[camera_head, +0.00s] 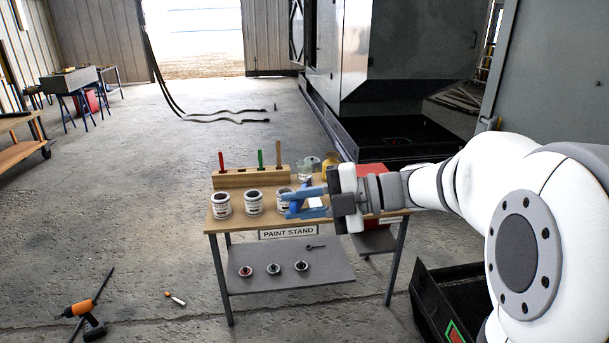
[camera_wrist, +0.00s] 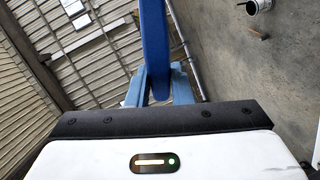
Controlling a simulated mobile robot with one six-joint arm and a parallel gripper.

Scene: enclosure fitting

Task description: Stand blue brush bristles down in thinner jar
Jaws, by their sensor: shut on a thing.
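My gripper (camera_head: 297,203) is above the front right part of the paint stand, with its blue fingers pointing left. In the wrist view, the fingers (camera_wrist: 159,89) are shut on the blue brush (camera_wrist: 153,38), a dark blue bar reaching up out of the picture. In the head view the brush is mostly lost among the fingers, and I cannot make out its bristles or tilt. A pale greenish glass jar (camera_head: 309,166), which looks like the thinner jar, stands at the back right of the stand, behind my gripper. Its lower part is partly hidden.
Paint cans (camera_head: 253,203) line the front. Small tins (camera_head: 273,268) sit on the lower shelf.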

